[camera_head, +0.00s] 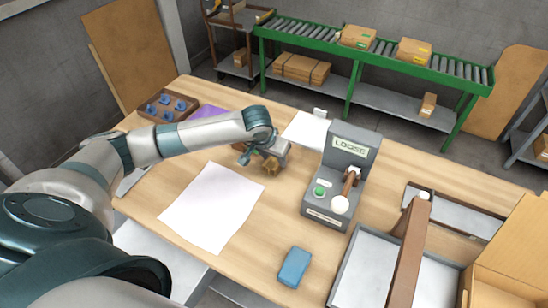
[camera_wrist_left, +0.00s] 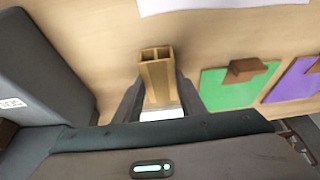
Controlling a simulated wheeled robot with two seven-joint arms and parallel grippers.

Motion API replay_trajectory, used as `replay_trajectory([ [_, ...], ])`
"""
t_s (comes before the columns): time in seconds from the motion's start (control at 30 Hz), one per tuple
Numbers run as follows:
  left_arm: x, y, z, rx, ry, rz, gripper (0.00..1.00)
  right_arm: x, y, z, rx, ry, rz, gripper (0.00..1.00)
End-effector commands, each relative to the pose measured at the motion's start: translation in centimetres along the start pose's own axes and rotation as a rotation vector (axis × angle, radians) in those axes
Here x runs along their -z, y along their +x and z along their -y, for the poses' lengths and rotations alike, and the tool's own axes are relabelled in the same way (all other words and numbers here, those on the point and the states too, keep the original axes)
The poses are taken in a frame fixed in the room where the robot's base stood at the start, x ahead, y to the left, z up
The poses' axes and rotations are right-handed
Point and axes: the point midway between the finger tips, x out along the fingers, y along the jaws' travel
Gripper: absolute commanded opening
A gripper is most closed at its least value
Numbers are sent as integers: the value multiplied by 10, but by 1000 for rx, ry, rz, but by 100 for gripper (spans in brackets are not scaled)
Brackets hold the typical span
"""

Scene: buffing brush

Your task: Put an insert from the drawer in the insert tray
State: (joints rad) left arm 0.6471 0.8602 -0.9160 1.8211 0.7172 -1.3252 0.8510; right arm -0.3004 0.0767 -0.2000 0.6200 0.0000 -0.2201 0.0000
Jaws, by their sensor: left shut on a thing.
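My left gripper (camera_head: 266,158) is shut on a small brown insert (camera_head: 271,169), left of the grey machine and apart from it. In the left wrist view the insert (camera_wrist_left: 157,72) is a tan, open-ended piece with two square cells, held between both fingers over or on the wood. I cannot tell whether it touches the table. A pale open surface (camera_head: 145,248), perhaps the drawer, shows below the table's near left edge, partly behind my arm. I cannot tell which container is the insert tray. My right gripper is out of view.
The grey LOQST machine (camera_head: 345,165) stands right of my gripper. Green (camera_wrist_left: 228,92) and purple (camera_wrist_left: 293,84) mats bear brown blocks. A brown tray (camera_head: 146,111) holds blue parts. White paper (camera_head: 212,205), a blue block (camera_head: 295,267) and a grey tray (camera_head: 352,285) lie nearer.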

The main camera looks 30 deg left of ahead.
Motion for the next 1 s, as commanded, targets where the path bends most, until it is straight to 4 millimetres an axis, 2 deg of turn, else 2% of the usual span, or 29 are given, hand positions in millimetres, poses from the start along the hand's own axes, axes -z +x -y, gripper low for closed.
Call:
replay_trajectory([
  [0.47,-2,6,0,0,0,-1,15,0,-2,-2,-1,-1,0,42],
  [0.5,-2,6,0,0,1,-1,46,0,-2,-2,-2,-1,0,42],
  [0.53,-2,6,0,0,1,-1,53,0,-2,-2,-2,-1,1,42],
  [1.0,-2,1,0,0,1,-1,55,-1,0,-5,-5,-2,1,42],
])
